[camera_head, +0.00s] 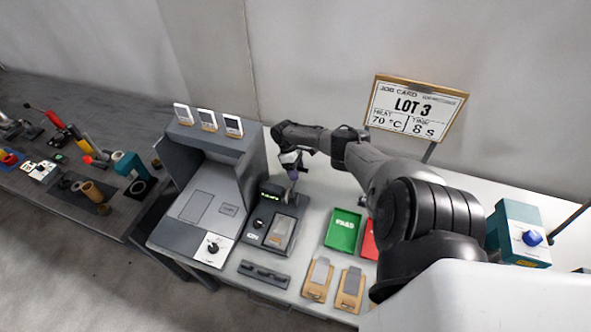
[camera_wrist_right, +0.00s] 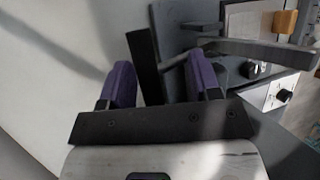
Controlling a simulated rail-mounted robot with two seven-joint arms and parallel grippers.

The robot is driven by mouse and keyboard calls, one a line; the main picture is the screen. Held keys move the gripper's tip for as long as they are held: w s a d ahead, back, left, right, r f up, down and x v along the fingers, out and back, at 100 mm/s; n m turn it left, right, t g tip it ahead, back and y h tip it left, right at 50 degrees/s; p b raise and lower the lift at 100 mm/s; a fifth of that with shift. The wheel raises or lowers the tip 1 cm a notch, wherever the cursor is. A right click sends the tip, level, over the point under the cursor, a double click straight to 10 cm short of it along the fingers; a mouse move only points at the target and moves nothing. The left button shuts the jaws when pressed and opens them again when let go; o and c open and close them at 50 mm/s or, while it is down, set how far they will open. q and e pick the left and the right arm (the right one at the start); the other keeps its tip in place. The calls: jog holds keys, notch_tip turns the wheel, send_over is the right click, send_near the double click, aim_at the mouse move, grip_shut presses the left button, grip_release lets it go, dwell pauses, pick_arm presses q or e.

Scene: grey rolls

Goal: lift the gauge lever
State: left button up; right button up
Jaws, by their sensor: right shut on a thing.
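The gauge (camera_head: 272,222) is a dark grey box with a green lit display, a knob and a pale plate, standing on the white table at the centre of the head view. My right gripper (camera_head: 292,173) reaches down behind its upper right corner. In the right wrist view, the purple fingers (camera_wrist_right: 160,82) stand apart, and a grey bar that looks like the lever (camera_wrist_right: 262,51) runs in from the right toward the space between them. The gripper is shut on it, though the contact is largely hidden. My left gripper is not in view.
A grey booth (camera_head: 199,190) with three cards on top stands left of the gauge. A green tray (camera_head: 343,231), a red tray (camera_head: 369,241) and two wooden holders (camera_head: 318,279) are at the right and front. A dark rack (camera_head: 264,274) lies in front. A job card (camera_head: 415,105) stands behind.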

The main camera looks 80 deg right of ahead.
jog(key=b+v, duration=0.1)
jog(key=v, duration=1.2)
jog(key=shift+r+b, duration=0.35)
jog(key=shift+r, duration=0.05)
jog(key=shift+d, duration=0.1)
